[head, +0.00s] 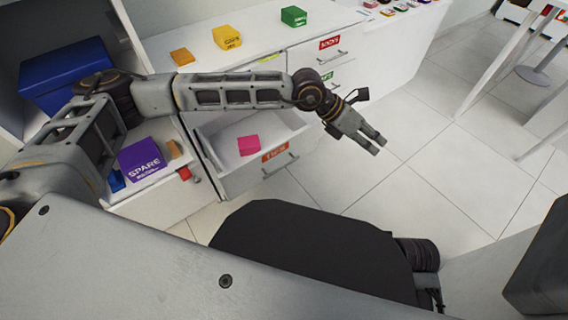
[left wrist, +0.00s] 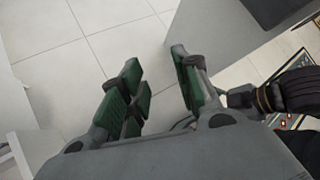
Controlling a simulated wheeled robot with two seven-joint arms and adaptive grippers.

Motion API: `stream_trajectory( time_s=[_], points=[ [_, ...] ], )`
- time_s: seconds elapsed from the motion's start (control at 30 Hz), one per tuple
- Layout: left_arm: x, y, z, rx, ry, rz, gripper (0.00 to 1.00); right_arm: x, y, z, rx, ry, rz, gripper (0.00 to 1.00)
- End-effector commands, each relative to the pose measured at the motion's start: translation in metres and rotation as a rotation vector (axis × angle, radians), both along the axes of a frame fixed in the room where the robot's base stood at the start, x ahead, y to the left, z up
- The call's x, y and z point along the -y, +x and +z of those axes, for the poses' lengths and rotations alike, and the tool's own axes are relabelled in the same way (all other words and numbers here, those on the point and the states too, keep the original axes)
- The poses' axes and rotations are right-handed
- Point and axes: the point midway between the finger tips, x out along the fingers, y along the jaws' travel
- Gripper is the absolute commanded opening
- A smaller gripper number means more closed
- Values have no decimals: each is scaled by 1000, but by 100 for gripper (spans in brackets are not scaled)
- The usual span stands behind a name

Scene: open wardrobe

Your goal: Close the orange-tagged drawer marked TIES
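The drawer with the orange tag (head: 275,152) stands pulled out from the white cabinet. Its front panel (head: 240,181) carries a bar handle (head: 281,167), and the tag's lettering is too small to read surely. A pink box (head: 248,145) lies inside the drawer. My left arm crosses over the drawer's back part and hides some of it. My left gripper (head: 376,143) is beyond the drawer front, to its right, over the floor. The left wrist view shows its fingers (left wrist: 160,82) apart with nothing between them. My right gripper is not in view.
A drawer with a red tag (head: 330,42) and one with a green tag (head: 327,76) are in the same cabinet. Yellow (head: 227,37) and green (head: 294,16) boxes stand on top. A purple SPARE box (head: 145,158) sits at left. Tiled floor (head: 440,160) is clear at right.

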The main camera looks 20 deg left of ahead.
Motion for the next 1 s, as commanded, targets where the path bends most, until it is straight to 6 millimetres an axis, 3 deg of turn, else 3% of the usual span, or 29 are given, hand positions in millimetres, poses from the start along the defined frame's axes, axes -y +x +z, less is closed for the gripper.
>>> stream_trajectory(
  time_s=[0.2,0.5,0.8,1.0],
  points=[
    [-44,5,-48,-8,245,9,32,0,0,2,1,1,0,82],
    [-113,10,-92,-29,566,60,32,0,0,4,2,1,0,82],
    [-181,13,-108,-62,859,155,32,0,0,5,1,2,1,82],
    [-209,11,-107,-84,977,210,32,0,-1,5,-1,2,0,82]
  ],
)
